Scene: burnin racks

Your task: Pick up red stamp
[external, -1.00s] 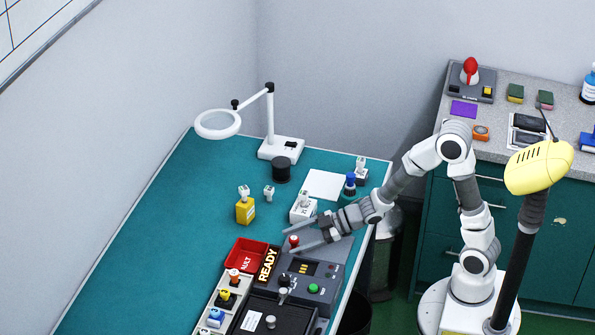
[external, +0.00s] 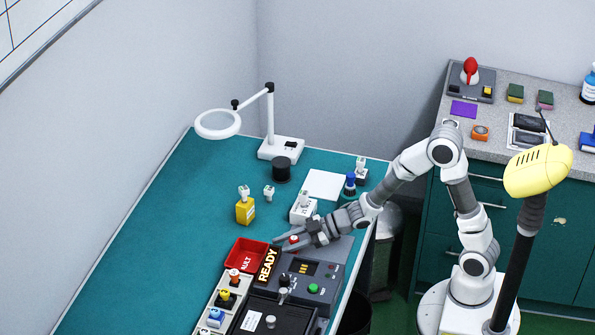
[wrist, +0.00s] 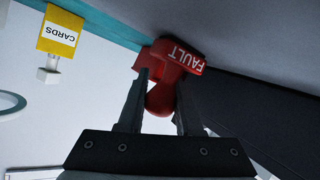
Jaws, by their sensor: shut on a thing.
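The red stamp (wrist: 182,54) has a block marked FAULT and a rounded red knob. In the wrist view it sits between the two fingers of my gripper (wrist: 161,84), which are shut on its knob. Its block is at a dark grey surface; I cannot tell whether it touches it. In the external view only a bit of the red stamp (external: 294,239) shows beside my gripper (external: 279,241), low over the dark console area; the fingers partly hide it.
A red FAULT tray (external: 240,254), a READY sign (external: 268,265) and a console (external: 323,281) with buttons are close by. A white block (external: 303,213) stands just behind. A yellow CARDS holder (external: 245,212) is to the left. The teal table is clear at far left.

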